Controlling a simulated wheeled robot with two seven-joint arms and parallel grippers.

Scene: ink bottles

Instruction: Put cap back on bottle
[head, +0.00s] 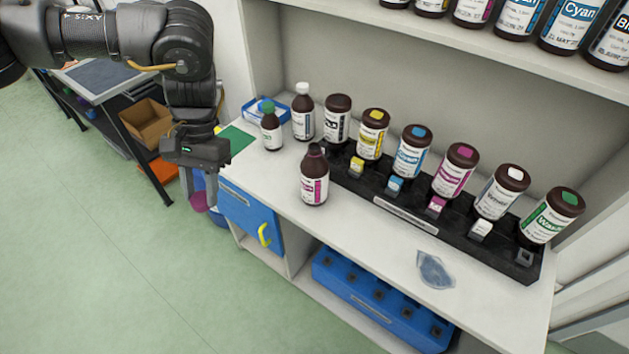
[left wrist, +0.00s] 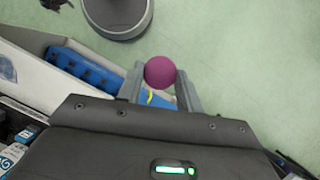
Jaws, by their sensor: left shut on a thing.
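A brown bottle with a magenta label (head: 314,182) stands upright at the front of the white counter, its dark neck showing with no cap on it. My left gripper (head: 203,192) is shut on a round magenta cap (head: 198,203). It holds the cap to the left of the bottle, off the counter's front left corner and over the floor side. In the left wrist view the cap (left wrist: 160,72) sits between the two grey fingers of the gripper (left wrist: 160,84). The cap and bottle are well apart. My right gripper is not in view.
A black rack (head: 405,215) with several tilted brown bottles runs along the counter's back. A green-capped bottle (head: 271,130) and a white-capped bottle (head: 303,112) stand behind the magenta-labelled one. A clear bluish item (head: 434,271) lies at the right front. The counter front between is free.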

